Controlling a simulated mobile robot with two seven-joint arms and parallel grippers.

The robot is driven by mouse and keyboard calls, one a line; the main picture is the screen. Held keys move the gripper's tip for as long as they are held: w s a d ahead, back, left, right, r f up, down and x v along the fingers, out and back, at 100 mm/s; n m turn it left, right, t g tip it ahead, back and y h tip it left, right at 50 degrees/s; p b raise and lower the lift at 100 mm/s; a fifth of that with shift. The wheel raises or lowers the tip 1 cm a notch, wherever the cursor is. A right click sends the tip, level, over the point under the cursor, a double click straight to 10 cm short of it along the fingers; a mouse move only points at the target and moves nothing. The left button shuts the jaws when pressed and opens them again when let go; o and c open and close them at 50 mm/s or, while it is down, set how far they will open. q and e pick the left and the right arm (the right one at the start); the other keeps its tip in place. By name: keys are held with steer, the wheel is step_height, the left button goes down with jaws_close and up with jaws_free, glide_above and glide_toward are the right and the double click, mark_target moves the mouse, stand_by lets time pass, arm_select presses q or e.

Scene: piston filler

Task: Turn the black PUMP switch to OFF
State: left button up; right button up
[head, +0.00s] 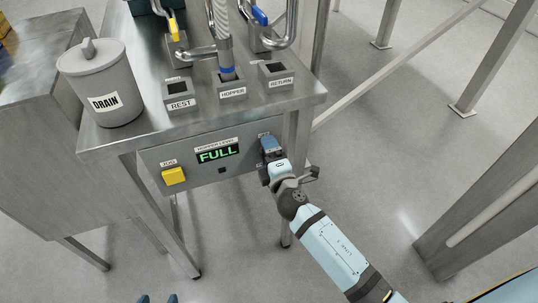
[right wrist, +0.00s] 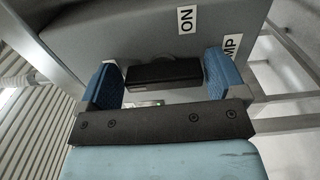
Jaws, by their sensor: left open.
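The black PUMP switch (right wrist: 163,75) shows in the right wrist view as a dark bar on the grey panel. In the head view this gripper (head: 270,147) is at the panel's right end and hides the switch. My left gripper (head: 158,298) shows only two separated blue fingertips at the bottom edge.
The panel (head: 205,180) carries a yellow JOG button (head: 174,176) and a HOPPER LEVEL display (head: 217,153) reading FULL. Above it, the steel table (head: 145,140) bears a grey DRAIN bucket (head: 103,85) and REST, HOPPER and RETURN holders. Table legs stand below. Open floor lies in front.

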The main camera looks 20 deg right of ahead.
steer(key=shift+o, duration=0.5)
steer(key=s+b, duration=0.3)
steer(key=s, duration=1)
steer(key=shift+s+d, duration=0.25)
steer(key=shift+s, duration=0.15)
steer(key=s+d+f+m+g+y, duration=0.1)
steer(key=s+f+m+g, duration=0.35)
steer(key=f+m, duration=0.35)
steer(key=s+f+m+g+y, duration=0.2)
steer(key=s+f+m+g, duration=0.1)
steer(key=s+f+m, duration=0.4)
step_height(320, 180, up, 13)
steer(key=d+p, duration=0.1)
steer(key=p, duration=1.4)
steer(key=shift+m+p, duration=0.3)
steer(key=shift+p, duration=0.1)
